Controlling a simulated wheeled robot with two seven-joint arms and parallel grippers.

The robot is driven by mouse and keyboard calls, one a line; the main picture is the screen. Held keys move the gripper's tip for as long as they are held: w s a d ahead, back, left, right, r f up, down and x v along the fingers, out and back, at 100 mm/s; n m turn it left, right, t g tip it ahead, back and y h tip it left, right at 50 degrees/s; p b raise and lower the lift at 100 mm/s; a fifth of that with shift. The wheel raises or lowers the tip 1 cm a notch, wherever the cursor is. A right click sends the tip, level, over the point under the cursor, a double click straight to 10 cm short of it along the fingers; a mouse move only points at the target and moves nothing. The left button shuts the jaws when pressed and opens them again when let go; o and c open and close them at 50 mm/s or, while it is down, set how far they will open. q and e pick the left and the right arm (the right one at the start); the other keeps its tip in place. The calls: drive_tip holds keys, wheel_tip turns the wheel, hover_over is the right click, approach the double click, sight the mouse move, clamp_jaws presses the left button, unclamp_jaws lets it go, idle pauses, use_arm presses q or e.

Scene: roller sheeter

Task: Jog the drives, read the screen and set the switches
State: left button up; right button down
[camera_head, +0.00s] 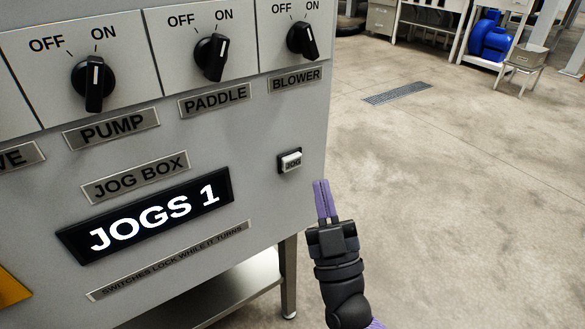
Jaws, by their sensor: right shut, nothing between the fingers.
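The jog box display (155,216) reads "JOGS 1" in white on black. The small white JOG button (291,161) sits at the panel's right edge. My right gripper (323,186) is shut and empty, its purple fingers pointing up, below and right of the button and apart from it. My left gripper is out of view.
A plate (170,260) under the display reads "SWITCHES LOCK WHILE IT TURNS". A cut-off label (20,156) ends in "VE" at the left edge. A metal leg (288,278) stands below the panel. The concrete floor (450,200) at right is clear.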

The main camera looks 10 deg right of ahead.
sight(296, 157)
drive_tip(key=shift+w+a+b, duration=0.2)
drive_tip(key=shift+w+a, duration=0.05)
drive_tip(key=shift+w, duration=0.35)
drive_tip(key=shift+w+a+b, duration=0.15)
drive_tip(key=shift+w+a, duration=0.05)
drive_tip(key=shift+w, duration=0.45)
drive_tip(key=shift+w+a+b, duration=0.2)
drive_tip(key=shift+w+a, duration=0.05)
drive_tip(key=shift+w, duration=0.35)
idle(0.6)
drive_tip(key=shift+w+a, duration=0.15)
drive_tip(key=shift+w, duration=0.2)
drive_tip(key=shift+w+a, duration=0.15)
drive_tip(key=shift+w, duration=0.3)
idle(0.5)
idle(0.5)
idle(1.0)
